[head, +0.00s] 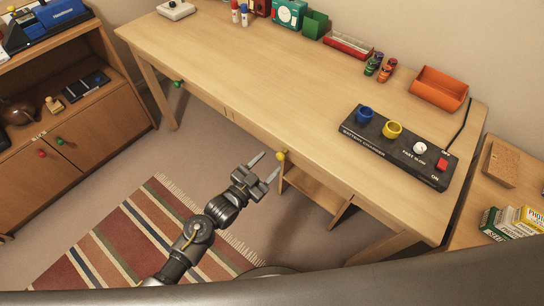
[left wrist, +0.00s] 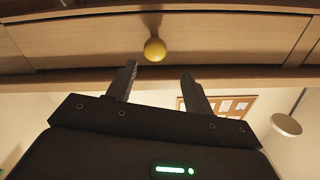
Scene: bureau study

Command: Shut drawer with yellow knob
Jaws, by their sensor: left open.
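The yellow knob (head: 281,155) sits on the front of a wooden drawer under the desk's front edge. In the left wrist view the yellow knob (left wrist: 155,50) is just beyond my fingertips, on the drawer front (left wrist: 95,42). The drawer front looks close to the neighbouring front; any small gap is hard to tell. My left gripper (head: 266,165) is open and empty, just in front of the knob. In the left wrist view the gripper's fingers (left wrist: 159,72) stand apart, with the knob above the space between them and no clear contact. My right gripper is not in view.
The wooden desk (head: 270,75) carries a black panel (head: 380,150) with coloured cups and an orange tray (head: 438,88). Another front has a green knob (head: 178,84). A low cabinet (head: 75,140) stands left. A striped rug (head: 130,235) lies on open floor.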

